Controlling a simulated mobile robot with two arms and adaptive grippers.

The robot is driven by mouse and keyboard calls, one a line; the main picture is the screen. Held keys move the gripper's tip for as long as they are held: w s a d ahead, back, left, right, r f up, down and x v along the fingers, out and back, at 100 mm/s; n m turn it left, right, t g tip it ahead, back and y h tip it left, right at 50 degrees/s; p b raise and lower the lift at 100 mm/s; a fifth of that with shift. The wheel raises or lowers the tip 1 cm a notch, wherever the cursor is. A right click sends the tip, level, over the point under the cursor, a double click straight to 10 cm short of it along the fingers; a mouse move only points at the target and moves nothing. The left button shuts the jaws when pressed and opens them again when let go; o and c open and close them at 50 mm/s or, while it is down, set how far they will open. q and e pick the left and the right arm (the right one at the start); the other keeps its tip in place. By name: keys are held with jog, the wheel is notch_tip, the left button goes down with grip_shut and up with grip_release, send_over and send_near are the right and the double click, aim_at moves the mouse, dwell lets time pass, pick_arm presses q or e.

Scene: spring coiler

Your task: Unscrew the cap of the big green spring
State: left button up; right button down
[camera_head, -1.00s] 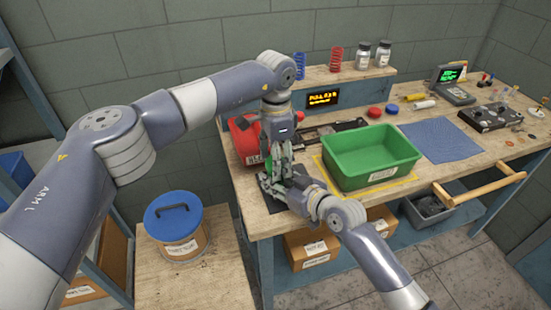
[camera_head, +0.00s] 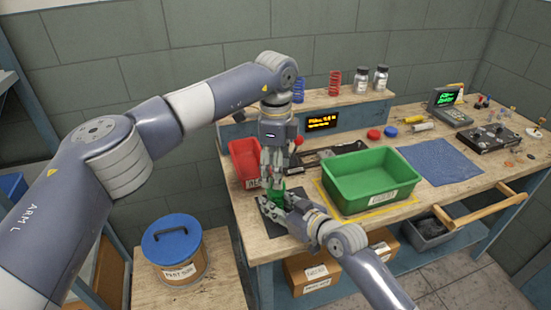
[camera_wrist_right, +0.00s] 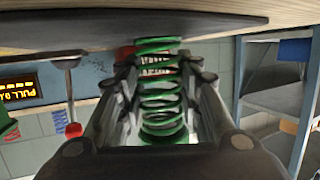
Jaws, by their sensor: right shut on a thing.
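The big green spring (camera_head: 276,192) stands upright on a dark mat (camera_head: 247,213) at the bench's near left corner. My right gripper (camera_head: 274,206) comes in from the front right and is shut on the spring. In the right wrist view the green coils (camera_wrist_right: 162,100) lie between its two fingers, with one end against the mat. My left gripper (camera_head: 272,170) points straight down over the spring's upper end, its fingers close together. The fingers hide that end, so I cannot make out the cap or whether they touch it.
A red bin (camera_head: 243,160) stands close behind the left gripper. A green bin (camera_head: 365,195) is to the right, with a blue cloth (camera_head: 440,161) beyond it. A red cap (camera_head: 373,134) and a blue cap (camera_head: 390,131) lie behind. A wooden handle (camera_head: 478,208) juts from the front edge.

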pick_arm(q)
jog(key=m, duration=0.3)
jog(key=shift+r+m, duration=0.2)
jog(key=shift+m, duration=0.1)
jog(key=m, duration=0.5)
jog(key=shift+r, duration=0.2)
jog(key=m, duration=0.3)
jog(key=shift+r+m, duration=0.15)
jog(key=shift+m, duration=0.15)
jog(key=m, duration=0.5)
jog(key=shift+r, duration=0.2)
jog(key=m, duration=0.5)
jog(key=shift+r, duration=0.25)
jog(key=m, duration=0.3)
jog(key=shift+r+m, duration=0.15)
jog(key=shift+m, duration=0.15)
jog(key=m, duration=0.4)
jog(key=shift+r+m, duration=0.2)
jog(key=shift+m, duration=0.2)
jog(key=m, duration=0.3)
jog(key=shift+r+m, duration=0.1)
jog(key=shift+m, duration=0.2)
jog(key=shift+f, duration=4)
